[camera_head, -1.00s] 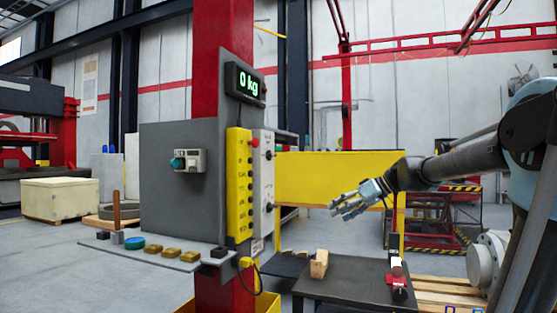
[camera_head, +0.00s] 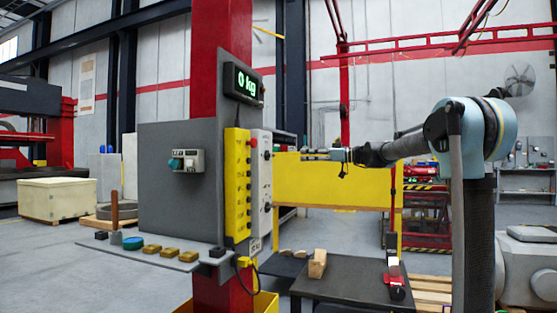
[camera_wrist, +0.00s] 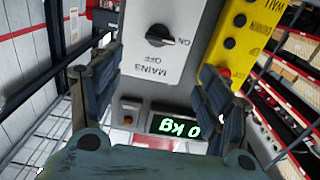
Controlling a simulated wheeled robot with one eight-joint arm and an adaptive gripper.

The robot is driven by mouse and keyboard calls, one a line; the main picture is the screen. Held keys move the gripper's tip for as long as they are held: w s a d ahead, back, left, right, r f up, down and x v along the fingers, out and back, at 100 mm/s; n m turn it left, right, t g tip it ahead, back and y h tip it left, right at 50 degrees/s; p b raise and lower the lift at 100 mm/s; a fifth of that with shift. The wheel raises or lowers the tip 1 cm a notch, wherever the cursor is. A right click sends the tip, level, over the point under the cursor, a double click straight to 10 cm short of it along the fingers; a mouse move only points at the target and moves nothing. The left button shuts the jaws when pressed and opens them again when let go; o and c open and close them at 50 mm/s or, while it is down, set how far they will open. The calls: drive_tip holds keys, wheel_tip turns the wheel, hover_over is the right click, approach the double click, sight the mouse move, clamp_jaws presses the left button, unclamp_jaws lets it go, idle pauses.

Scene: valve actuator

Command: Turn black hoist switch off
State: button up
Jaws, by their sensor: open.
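A white switch panel (camera_head: 261,185) on the side of the red column's grey board carries two black knobs, an upper one (camera_head: 267,155) and a lower one (camera_head: 268,206). In the wrist view, upside down, a black rotary knob (camera_wrist: 160,36) sits on the panel, with MAINS, OFF and ON printed by it. Its pale mark lies roughly level, toward ON. No hoist label is readable. My gripper (camera_head: 312,155) is open and empty, to the right of the panel at about upper-knob height. Its spread fingers (camera_wrist: 160,75) frame the panel, touching nothing visible.
A yellow button box (camera_head: 238,185) stands beside the panel. A 0 kg display (camera_head: 244,83) is above. A grey shelf (camera_head: 150,255) juts out at left. A dark table (camera_head: 345,280) with a wooden block (camera_head: 317,263) is below my arm. A yellow barrier (camera_head: 335,190) is behind.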

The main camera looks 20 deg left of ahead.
sight(273, 156)
drive_tip(key=a, duration=1)
drive_tip(key=w+a, duration=0.1)
drive_tip(key=a, duration=0.4)
drive_tip(key=shift+w+a, duration=0.1)
drive_tip(key=shift+a, duration=0.15)
